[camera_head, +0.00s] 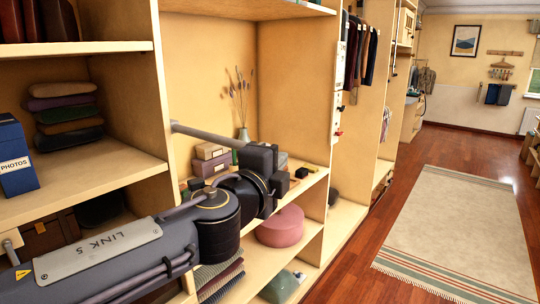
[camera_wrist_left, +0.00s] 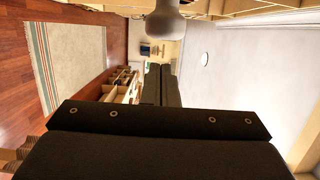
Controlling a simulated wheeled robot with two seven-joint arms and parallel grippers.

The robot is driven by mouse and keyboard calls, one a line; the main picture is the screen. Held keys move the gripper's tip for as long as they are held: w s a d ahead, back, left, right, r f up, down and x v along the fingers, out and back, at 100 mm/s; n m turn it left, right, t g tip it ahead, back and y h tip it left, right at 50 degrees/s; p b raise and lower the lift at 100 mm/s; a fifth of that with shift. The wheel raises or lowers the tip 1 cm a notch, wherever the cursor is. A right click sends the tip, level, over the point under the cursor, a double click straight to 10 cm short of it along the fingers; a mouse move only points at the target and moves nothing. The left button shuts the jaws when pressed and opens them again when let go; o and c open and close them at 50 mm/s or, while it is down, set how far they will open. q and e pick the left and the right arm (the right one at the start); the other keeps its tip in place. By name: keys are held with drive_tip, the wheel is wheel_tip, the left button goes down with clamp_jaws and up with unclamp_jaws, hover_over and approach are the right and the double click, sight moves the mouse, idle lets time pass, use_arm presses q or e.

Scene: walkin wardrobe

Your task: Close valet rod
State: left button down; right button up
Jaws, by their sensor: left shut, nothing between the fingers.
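The valet rod (camera_head: 207,134) is a grey bar. It sticks out from the edge of an upright wardrobe panel, across the front of an open bay in the head view. Its outer end is hidden behind my left gripper (camera_head: 270,160). In the left wrist view a rounded pale grey piece (camera_wrist_left: 165,20), which looks like the rod's end, hangs at the top, just beyond the fingers. My left gripper (camera_wrist_left: 161,82) is shut and empty, beside the rod's outer end. I cannot tell whether it touches the rod. My right gripper is in neither view.
Shelves surround the arm, with folded clothes (camera_head: 67,115), a blue photo box (camera_head: 14,158), small boxes (camera_head: 211,160), a vase with dry stems (camera_head: 243,132) and a pink round pouf (camera_head: 281,226). The wooden floor and a striped rug (camera_head: 455,230) lie clear on the right.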

use_arm(q)
drive_tip(key=shift+w+a, duration=0.5)
drive_tip(key=shift+a, duration=0.3)
